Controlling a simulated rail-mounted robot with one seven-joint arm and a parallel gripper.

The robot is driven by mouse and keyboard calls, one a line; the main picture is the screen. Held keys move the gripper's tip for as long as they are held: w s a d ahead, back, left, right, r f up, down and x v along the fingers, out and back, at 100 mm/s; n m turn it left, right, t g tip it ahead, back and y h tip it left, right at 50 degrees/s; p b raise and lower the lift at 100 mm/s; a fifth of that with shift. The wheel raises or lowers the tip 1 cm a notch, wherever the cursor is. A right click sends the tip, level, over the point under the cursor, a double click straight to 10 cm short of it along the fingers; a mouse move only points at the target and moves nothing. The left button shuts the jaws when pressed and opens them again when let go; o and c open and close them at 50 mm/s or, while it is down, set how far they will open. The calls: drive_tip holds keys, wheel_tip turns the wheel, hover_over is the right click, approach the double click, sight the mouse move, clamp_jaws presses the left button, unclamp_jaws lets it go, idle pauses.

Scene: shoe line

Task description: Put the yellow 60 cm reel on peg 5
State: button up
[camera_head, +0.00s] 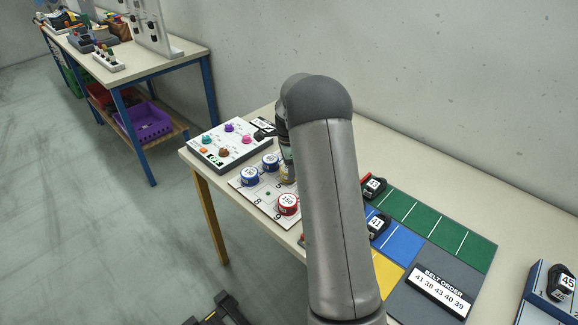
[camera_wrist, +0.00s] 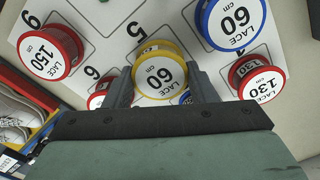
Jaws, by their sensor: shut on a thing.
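The yellow reel (camera_wrist: 160,75), labelled "LACE 60 cm", is between the two fingers of my gripper (camera_wrist: 163,88) in the wrist view. My gripper is shut on it. It is over the white numbered peg board (camera_wrist: 110,45), beside the printed 5 (camera_wrist: 142,28); the peg of that cell is not visible. I cannot tell whether the reel is on a peg or held above. In the head view my arm covers much of the board (camera_head: 268,193), and only a small part of the gripper (camera_head: 287,165) shows.
A panel with coloured knobs (camera_head: 231,144) stands behind the board. Coloured belt lanes (camera_head: 425,222) lie to the right.

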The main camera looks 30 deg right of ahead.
drive_tip(key=shift+f+b, duration=0.35)
drive_tip(key=shift+f, duration=0.15)
drive_tip(key=o, duration=1)
